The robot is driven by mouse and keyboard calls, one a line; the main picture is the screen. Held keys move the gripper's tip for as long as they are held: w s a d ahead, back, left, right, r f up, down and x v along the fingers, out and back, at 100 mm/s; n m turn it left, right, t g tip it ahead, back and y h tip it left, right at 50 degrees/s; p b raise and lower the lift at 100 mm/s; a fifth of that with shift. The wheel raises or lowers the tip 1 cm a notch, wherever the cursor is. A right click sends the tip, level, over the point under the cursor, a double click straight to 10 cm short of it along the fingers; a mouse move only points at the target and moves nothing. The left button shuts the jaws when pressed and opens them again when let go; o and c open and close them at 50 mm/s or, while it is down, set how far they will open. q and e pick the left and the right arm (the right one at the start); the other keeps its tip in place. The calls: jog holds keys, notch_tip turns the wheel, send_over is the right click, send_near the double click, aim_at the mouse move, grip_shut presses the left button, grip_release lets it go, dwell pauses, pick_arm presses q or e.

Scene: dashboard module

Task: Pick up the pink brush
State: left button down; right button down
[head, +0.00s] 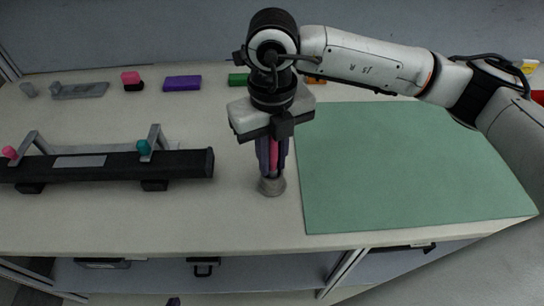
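A narrow pink strip, which looks like the pink brush (273,155), stands upright above a small round grey holder (272,187) near the middle of the table. My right gripper (272,165) points straight down over the holder, its dark fingers around the pink strip. The fingers hide most of the strip, and I cannot tell whether they grip it or stand apart from it. The lower end of the strip is hidden at the holder. My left gripper is not in view.
A black rail fixture (110,168) with pink and teal knobs stands at the left. A green mat (410,165) lies at the right. A pink and black block (131,80), a purple block (182,83) and a green block (238,79) are at the back.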

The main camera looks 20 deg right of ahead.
notch_tip(320, 180, up, 10)
jog(key=shift+r+b, duration=0.1)
jog(key=shift+b, duration=0.35)
dwell(0.6)
